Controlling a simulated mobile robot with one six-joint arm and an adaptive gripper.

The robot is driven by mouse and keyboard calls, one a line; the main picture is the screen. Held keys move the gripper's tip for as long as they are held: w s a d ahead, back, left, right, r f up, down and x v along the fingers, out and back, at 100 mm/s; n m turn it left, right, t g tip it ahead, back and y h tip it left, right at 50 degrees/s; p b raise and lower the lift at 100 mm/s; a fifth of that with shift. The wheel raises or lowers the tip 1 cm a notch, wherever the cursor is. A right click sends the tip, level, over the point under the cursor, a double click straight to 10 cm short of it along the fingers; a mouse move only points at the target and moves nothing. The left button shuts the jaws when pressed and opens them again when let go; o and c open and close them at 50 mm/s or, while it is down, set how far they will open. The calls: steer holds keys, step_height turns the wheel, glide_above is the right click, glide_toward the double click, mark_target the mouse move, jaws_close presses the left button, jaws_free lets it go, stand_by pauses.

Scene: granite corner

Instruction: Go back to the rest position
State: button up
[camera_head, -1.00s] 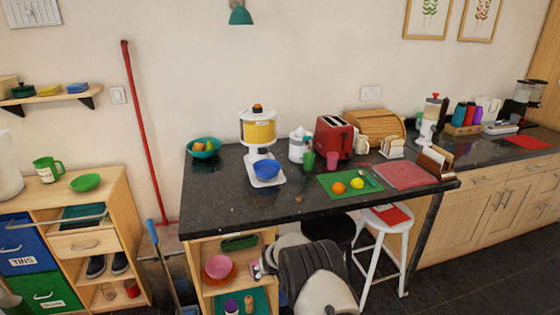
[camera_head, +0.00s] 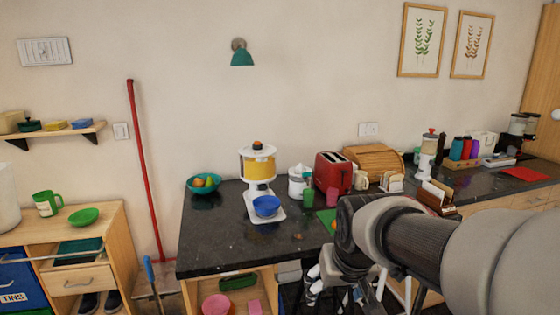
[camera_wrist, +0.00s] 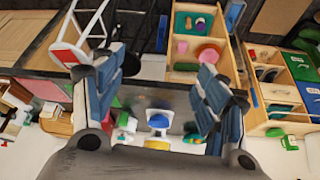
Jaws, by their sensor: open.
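My gripper (camera_head: 340,287) hangs below my forearm at the front edge of the dark granite counter (camera_head: 225,235) in the head view. In the wrist view the two blue-padded fingers of my gripper (camera_wrist: 160,78) stand wide apart with nothing between them. The wrist view is upside down and shows the counter and shelves beyond the fingers. My arm hides the counter's front right part, including most of the green mat (camera_head: 325,217).
A wooden cabinet (camera_head: 120,237) stands left.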

steer(key=s+d+f, duration=0.1)
steer(key=s+d, duration=0.2)
steer(key=s, duration=1.9)
steer(key=shift+d+m, duration=0.2)
steer(key=shift+m, duration=0.2)
